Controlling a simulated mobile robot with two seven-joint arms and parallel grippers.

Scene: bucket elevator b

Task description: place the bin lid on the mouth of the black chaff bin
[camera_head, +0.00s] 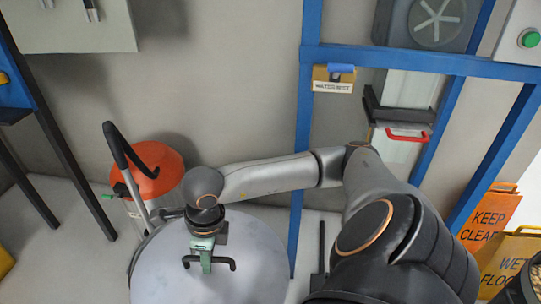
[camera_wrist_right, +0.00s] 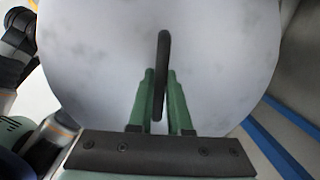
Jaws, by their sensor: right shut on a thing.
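The bin lid (camera_head: 255,262) is a large round pale grey disc at the bottom centre of the head view, with a thin black bar handle (camera_head: 228,264). My right gripper (camera_head: 207,262) is over the lid. Its green fingers are shut on the handle. In the right wrist view the lid (camera_wrist_right: 90,45) fills most of the picture, and the handle (camera_wrist_right: 163,55) stands between the fingers (camera_wrist_right: 160,95). I cannot make out the black chaff bin, nor whether the lid rests on anything. My left gripper is not in view.
An orange-topped canister (camera_head: 165,172) with a black curved hose stands close to the lid's left. Blue frame posts (camera_head: 304,150) rise behind and to the right. An orange sign (camera_head: 490,215) and a yellow sign (camera_head: 508,262) stand at right. Pale floor shows at left.

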